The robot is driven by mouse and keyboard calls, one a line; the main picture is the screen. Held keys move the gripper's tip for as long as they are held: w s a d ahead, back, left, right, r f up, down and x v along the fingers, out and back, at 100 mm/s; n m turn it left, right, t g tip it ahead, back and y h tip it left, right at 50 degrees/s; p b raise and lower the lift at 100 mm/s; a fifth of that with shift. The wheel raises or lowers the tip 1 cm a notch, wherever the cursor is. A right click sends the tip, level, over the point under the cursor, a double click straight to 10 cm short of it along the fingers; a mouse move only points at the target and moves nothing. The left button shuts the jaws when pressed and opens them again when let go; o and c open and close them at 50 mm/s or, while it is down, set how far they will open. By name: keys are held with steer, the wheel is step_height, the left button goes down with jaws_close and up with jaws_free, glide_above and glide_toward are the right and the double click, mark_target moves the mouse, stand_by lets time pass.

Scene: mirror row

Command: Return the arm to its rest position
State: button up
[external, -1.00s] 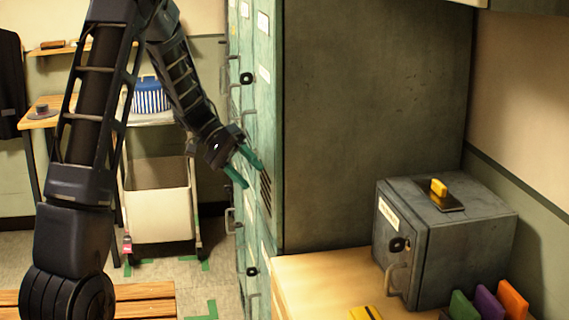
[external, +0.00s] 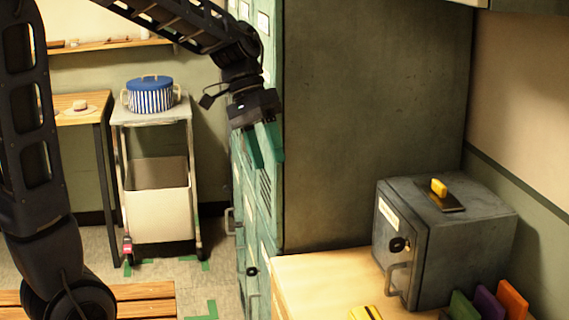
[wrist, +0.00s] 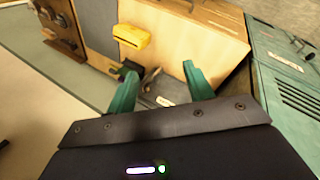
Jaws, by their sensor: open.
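My gripper (external: 263,146) hangs from my dark arm in front of the green lockers (external: 264,215). Its teal fingers point downward and hold nothing. Whether they touch the lockers cannot be told from the external view. In the wrist view, my gripper (wrist: 160,88) has its two fingers spread apart. Between and beyond them are a wooden surface (wrist: 195,45), a yellow object (wrist: 132,36) and part of a grey thing with a small pale label.
A grey safe (external: 455,240) with a yellow-handled item on top stands on the wooden counter (external: 310,280). Several coloured upright pieces stand at its right. A cart (external: 158,200) carries a blue striped pot (external: 152,97). A slatted bench is at lower left. Floor shows between cart and lockers.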

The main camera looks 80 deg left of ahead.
steer(key=s+d+r+m+t+y, duration=0.1)
steer(key=s+d+m+y, duration=0.1)
steer(key=s+d, duration=0.4)
steer(key=s+d+r+m+t+y, duration=0.1)
steer(key=s+d, duration=0.6)
steer(key=d, duration=0.7)
steer(key=m+y, duration=0.1)
steer(key=m, duration=0.1)
steer(key=shift+d+m+y, duration=0.3)
steer(key=shift+d+y, duration=0.1)
steer(key=shift+w, duration=0.1)
